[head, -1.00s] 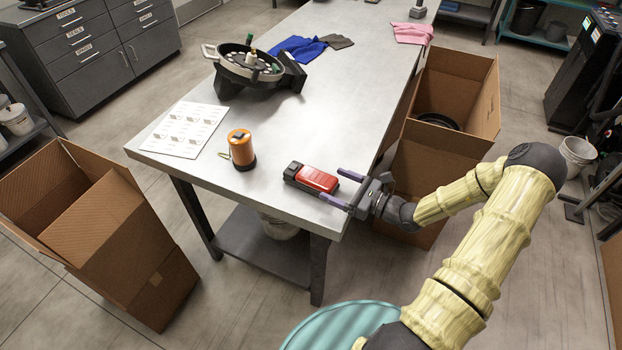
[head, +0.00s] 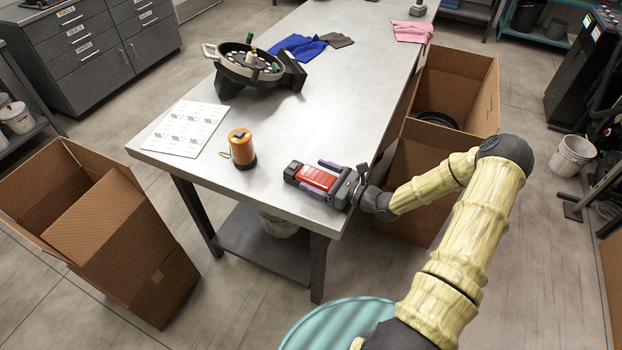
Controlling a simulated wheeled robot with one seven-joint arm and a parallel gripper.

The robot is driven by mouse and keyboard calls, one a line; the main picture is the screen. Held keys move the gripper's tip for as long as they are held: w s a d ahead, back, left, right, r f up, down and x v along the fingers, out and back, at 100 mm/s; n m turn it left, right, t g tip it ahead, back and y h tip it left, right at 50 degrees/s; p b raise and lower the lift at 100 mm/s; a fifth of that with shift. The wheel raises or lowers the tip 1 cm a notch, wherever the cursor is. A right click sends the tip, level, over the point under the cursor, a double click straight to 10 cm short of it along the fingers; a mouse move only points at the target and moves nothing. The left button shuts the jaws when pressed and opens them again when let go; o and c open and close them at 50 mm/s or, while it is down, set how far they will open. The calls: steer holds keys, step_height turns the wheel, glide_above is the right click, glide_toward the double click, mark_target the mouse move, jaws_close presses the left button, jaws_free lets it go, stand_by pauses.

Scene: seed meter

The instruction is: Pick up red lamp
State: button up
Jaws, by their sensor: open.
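The red lamp (head: 317,177) lies on its side on the table near the front right corner. It has a red body and a dark grey end pointing left. My gripper (head: 318,179) comes in from the right, low over the table. Its two purple fingers lie along either side of the lamp's red body, one on the far side and one on the near side. The jaws are open around the lamp. Whether either finger touches it, I cannot tell. The lamp's right end is close to the gripper's palm.
An orange cylinder (head: 242,149) stands left of the lamp, beside a printed sheet (head: 185,128). A seed meter (head: 251,66) and blue cloth (head: 298,47) lie farther back. Open cardboard boxes stand left (head: 120,240) and right (head: 478,95) of the table (head: 345,90). The table's middle is clear.

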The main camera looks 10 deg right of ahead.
mark_target(318, 176)
stand_by(0.3)
steer(key=c, duration=1.1)
step_height(318, 176, up, 10)
steer(key=shift+r+b, duration=0.1)
steer(key=shift+b, duration=0.25)
